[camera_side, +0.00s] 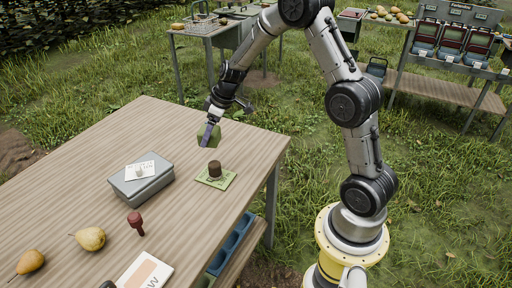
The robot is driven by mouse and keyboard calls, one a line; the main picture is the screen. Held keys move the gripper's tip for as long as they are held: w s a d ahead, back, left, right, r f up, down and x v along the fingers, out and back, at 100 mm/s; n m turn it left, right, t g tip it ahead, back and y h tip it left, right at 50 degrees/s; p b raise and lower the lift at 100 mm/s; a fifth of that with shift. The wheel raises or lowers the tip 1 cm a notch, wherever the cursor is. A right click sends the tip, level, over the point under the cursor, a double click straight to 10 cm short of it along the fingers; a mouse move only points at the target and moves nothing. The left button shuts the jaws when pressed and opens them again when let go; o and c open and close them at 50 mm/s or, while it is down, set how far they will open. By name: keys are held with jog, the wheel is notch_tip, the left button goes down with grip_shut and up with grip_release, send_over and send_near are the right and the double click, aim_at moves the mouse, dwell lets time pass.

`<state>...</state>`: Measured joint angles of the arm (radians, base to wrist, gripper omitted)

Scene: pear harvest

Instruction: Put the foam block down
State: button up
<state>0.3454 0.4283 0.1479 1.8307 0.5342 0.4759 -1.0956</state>
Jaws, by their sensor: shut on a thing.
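My gripper (209,124) points down over the far right part of the wooden table. It is shut on an olive-green block, which looks like the foam block (214,139), and holds it above the tabletop. A bluish-purple finger covers part of the block. A small green mat (229,180) lies below and a little to the right, near the table's right edge. A short dark brown cylinder (215,168) stands on the mat.
The wooden table (85,165) also bears a grey box (155,187) with a white card on top, a dark red knob-like object (135,222), two pears (90,238) and a printed sheet (138,277). The table's far left part is clear. Other benches stand behind.

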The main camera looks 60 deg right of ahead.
jog(key=s+d+r+m+h, duration=0.15)
jog(key=s+d, duration=0.25)
jog(key=s, duration=0.6)
jog(key=s+d+r+m, duration=0.15)
jog(key=s+d, duration=0.25)
jog(key=s, duration=0.6)
jog(key=w+d+f, duration=0.2)
jog(key=w+f, duration=0.1)
jog(key=w+d+f, duration=0.3)
jog(key=w, duration=0.1)
jog(key=w+d+f, duration=0.3)
jog(key=f, duration=0.1)
jog(key=shift+w+d, duration=0.1)
jog(key=shift+w, duration=0.1)
jog(key=shift+w+d+f, duration=0.1)
jog(key=shift+w+f, duration=0.05)
jog(key=shift+f, duration=1.6)
jog(key=shift+f, duration=0.1)
jog(key=o, duration=1.2)
jog(key=shift+o, duration=0.2)
